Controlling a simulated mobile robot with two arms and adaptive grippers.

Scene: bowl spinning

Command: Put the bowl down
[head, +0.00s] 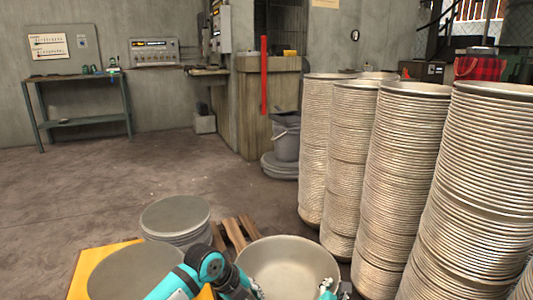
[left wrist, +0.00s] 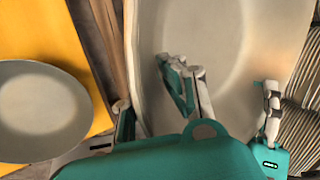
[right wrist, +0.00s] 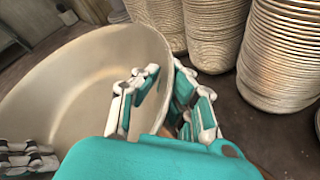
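The bowl (head: 288,262) is a wide, pale metal bowl, mouth up, at the bottom centre of the head view. My left gripper (left wrist: 150,100) is at its left side, with one finger inside and the other outside, shut on the rim. My right gripper (right wrist: 165,90) straddles the rim on the right side and is shut on it. The bowl fills much of the left wrist view (left wrist: 235,50) and the right wrist view (right wrist: 70,90). Its underside is hidden, so I cannot tell whether it touches anything below.
Tall stacks of bowls (head: 400,170) stand close on the right. A wooden pallet (head: 232,236) lies behind the bowl. A short round stack (head: 175,218) and a yellow surface (head: 85,272) with a grey disc (head: 130,272) are on the left. Open floor (head: 70,200) lies beyond.

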